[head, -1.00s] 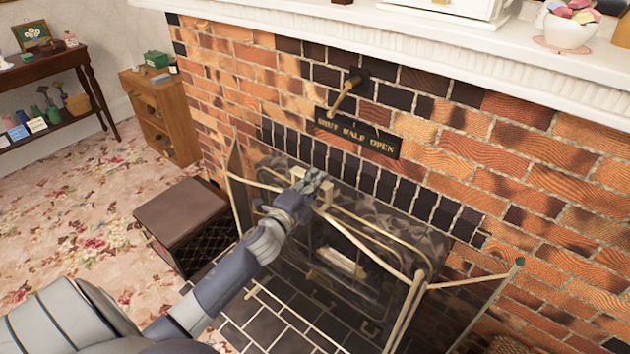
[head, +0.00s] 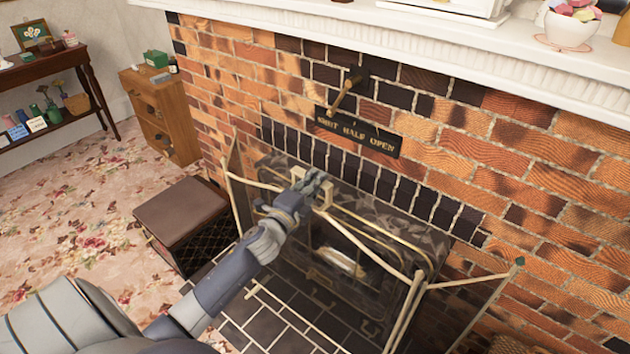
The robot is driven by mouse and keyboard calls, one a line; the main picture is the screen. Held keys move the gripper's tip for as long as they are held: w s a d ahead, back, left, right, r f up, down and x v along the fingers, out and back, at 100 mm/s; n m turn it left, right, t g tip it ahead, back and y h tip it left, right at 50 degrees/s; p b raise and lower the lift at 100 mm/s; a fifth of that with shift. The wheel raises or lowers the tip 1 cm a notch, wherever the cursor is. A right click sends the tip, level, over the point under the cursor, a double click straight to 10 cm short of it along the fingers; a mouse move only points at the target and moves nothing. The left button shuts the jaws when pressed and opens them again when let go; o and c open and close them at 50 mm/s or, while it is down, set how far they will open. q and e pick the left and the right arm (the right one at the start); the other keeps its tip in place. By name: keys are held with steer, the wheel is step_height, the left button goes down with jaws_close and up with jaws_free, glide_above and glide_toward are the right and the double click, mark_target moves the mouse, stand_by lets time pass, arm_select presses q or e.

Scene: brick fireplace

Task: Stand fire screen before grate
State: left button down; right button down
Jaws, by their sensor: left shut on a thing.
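The fire screen (head: 388,262) is a folding screen with a pale, brass-coloured frame and dark see-through mesh panels. It stands upright on the dark hearth tiles, in front of the fireplace opening, with its side panels angled. My left gripper (head: 318,190) is shut on the handle at the middle of the screen's top rail. The grate (head: 345,262) shows dimly through the mesh, with a pale shape in it. The screen's lower edge is partly hidden by my left arm and the frame bottom. My right gripper is not in view.
A dark box with a brown lid (head: 182,215) stands left of the hearth (head: 262,325). A damper lever (head: 345,92) and a sign (head: 358,133) are on the brick wall. The white mantel (head: 400,40) overhangs above. The floral carpet (head: 80,220) is clear at left.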

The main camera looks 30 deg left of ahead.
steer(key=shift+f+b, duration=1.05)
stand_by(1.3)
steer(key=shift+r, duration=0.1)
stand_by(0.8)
